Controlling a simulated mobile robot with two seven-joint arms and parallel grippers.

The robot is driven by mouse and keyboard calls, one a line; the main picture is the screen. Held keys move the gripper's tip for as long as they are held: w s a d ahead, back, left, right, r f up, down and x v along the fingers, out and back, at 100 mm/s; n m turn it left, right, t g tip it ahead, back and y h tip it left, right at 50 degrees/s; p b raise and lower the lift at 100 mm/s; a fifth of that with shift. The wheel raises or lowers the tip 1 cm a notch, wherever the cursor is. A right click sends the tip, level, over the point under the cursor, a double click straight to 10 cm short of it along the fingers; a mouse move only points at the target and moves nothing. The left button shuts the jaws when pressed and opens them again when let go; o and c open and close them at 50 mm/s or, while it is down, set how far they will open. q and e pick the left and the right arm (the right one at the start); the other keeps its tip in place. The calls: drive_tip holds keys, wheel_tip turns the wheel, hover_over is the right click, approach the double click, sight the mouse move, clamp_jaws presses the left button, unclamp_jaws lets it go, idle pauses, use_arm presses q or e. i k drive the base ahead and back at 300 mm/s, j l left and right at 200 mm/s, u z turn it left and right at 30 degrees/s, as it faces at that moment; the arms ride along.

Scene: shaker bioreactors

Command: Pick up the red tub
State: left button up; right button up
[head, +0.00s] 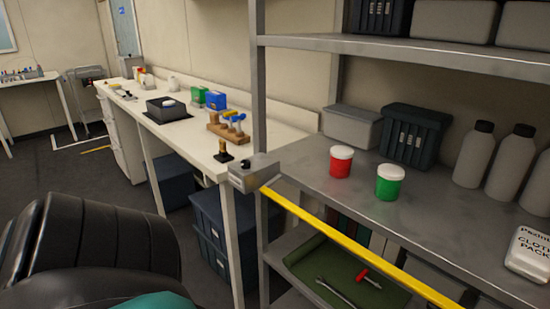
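The red tub (341,163) has a white lid and stands upright on the middle shelf (310,172) of a metal rack. A green tub (389,183) with a white lid stands to its right and a little nearer, apart from it. Neither of my grippers shows in the head view, and nothing is touching the red tub.
Grey bottles (475,153) and a white cloth pack (530,252) stand right on the shelf. A dark bin (415,134) and grey box (352,126) are behind. A yellow strip (360,248) edges the shelf. A black padded chair (90,245) is at lower left.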

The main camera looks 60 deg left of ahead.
sight(341, 156)
drive_tip(key=u, duration=1.5)
